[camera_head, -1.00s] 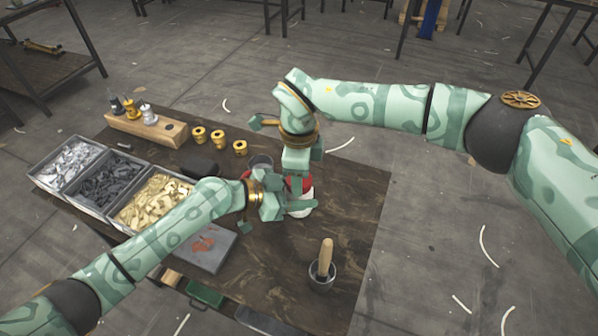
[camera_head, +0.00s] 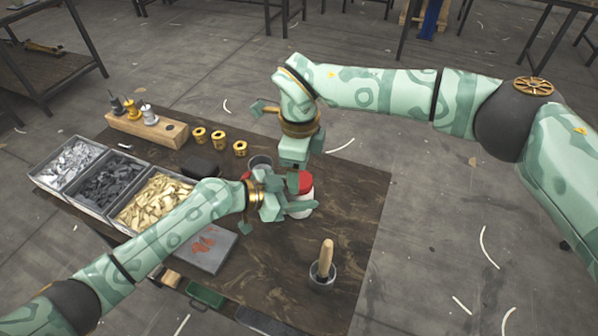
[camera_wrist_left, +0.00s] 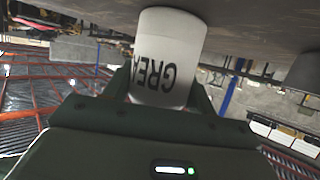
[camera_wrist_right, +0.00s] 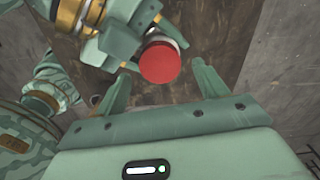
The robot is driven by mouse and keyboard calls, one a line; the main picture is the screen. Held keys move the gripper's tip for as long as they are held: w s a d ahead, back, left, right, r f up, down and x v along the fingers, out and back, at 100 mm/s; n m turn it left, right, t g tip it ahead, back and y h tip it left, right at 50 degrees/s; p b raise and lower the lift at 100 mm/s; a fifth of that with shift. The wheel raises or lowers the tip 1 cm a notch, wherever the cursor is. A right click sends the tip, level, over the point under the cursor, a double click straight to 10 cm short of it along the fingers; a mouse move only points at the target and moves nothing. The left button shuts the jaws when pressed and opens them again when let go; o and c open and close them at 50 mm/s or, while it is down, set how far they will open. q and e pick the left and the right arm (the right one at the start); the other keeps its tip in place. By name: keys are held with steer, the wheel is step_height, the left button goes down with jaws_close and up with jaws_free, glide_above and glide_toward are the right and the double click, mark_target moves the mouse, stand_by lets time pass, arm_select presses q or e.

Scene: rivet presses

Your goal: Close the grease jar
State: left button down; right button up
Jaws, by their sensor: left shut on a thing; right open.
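The grease jar (camera_head: 304,208) is white with dark lettering and stands on the dark table. My left gripper (camera_head: 287,208) is shut on its side; in the left wrist view the jar (camera_wrist_left: 166,60) sits between the fingers. The red lid (camera_head: 306,182) is on top of the jar, and it shows as a red disc in the right wrist view (camera_wrist_right: 160,63). I cannot tell how tightly it sits. My right gripper (camera_wrist_right: 162,88) is open and empty above the lid, its fingers apart on either side of it and clear of it.
A metal cup (camera_head: 261,163) and a small red thing, mostly hidden, are behind my left gripper. Brass rings (camera_head: 218,138), parts bins (camera_head: 106,180), a wooden block (camera_head: 150,130) and a grey plate (camera_head: 208,249) lie left. A pot with a wooden-handled tool (camera_head: 323,275) stands front right.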

mark_target(299, 195)
steer(key=shift+r, duration=0.95)
steer(key=shift+c, duration=0.3)
steer(key=r, duration=0.1)
steer(key=w+r, duration=0.1)
steer(key=shift+d+r+n+t, duration=0.2)
steer(key=shift+r+n+t, duration=0.1)
steer(key=n, duration=0.2)
steer(key=r+n, duration=0.1)
steer(key=n, duration=0.1)
steer(key=shift+s+n, duration=0.1)
steer(key=shift+n, duration=0.3)
steer(key=n, duration=0.4)
steer(key=shift+s+a, duration=0.1)
steer(key=shift+s, duration=0.25)
steer(key=shift+s+a+f+n, duration=0.1)
steer(key=shift+n, duration=1.1)
steer(key=shift+f, duration=0.1)
steer(key=shift+f, duration=3.9)
